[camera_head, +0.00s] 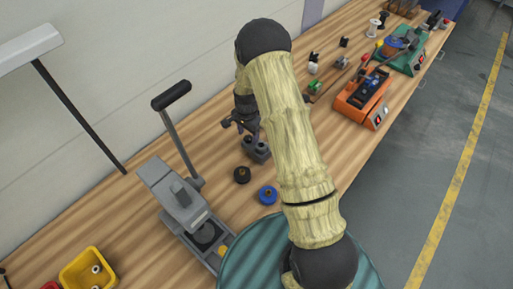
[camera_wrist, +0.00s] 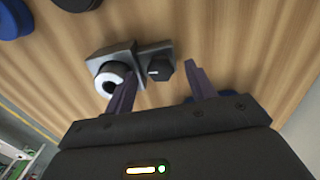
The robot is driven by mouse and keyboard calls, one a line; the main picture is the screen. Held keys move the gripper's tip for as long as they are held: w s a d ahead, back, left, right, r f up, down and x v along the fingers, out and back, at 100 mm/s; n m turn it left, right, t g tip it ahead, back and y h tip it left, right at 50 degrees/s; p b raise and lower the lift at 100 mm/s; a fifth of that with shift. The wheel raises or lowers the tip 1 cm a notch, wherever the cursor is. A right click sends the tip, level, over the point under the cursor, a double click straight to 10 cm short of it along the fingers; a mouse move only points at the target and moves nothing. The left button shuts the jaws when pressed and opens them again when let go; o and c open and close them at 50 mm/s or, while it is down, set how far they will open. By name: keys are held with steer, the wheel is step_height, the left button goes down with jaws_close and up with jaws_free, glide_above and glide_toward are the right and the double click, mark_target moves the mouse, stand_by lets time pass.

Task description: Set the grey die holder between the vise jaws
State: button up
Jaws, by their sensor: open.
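A small grey block (camera_head: 256,150) with dark round parts on top stands on the bench below my gripper. In the wrist view this stepped grey block (camera_wrist: 116,62) carries a white ring with a dark centre and a black knob. It may be the grey die holder, but I cannot tell for sure. My gripper (camera_head: 243,123) is open, its fingers (camera_wrist: 161,68) spread over the knob end of the block. Nothing is clearly held between them. I cannot make out vise jaws with certainty; my arm covers part of the bench.
A grey lever machine (camera_head: 180,197) stands left on the bench. A black round piece (camera_head: 242,174) and a blue round piece (camera_head: 268,194) lie near the block. A yellow bin (camera_head: 88,271) is front left; an orange machine (camera_head: 362,97) and a green machine (camera_head: 406,57) stand right.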

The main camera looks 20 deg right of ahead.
steer(key=shift+f, duration=0.25)
stand_by(0.3)
jaws_close()
steer(key=shift+r, duration=0.1)
stand_by(1.2)
